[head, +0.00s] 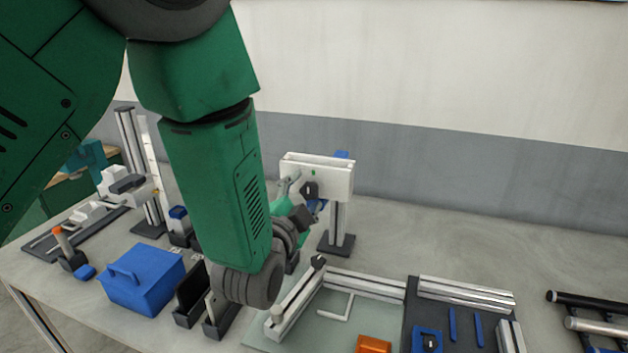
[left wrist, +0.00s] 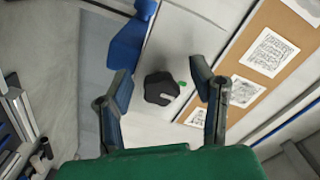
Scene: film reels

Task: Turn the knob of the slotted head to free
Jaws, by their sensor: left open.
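The slotted head is a white block (head: 340,176) on a grey post with a dark foot, standing at the back of the table. Its black knob (head: 310,190) faces me, with a small green mark on the white face above it. In the left wrist view the black knob (left wrist: 161,88) has a light pointer line, and the green mark lies to its right. My left gripper (left wrist: 160,90) is open, its two fingers on either side of the knob with visible gaps. In the head view the gripper is partly hidden behind my green forearm. My right gripper is not in view.
A blue box (head: 142,278) and dark upright holders (head: 190,300) stand on the table at left front. A tray with light rails (head: 365,284) lies in front of the post, and a dark board (head: 462,290) lies to its right.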

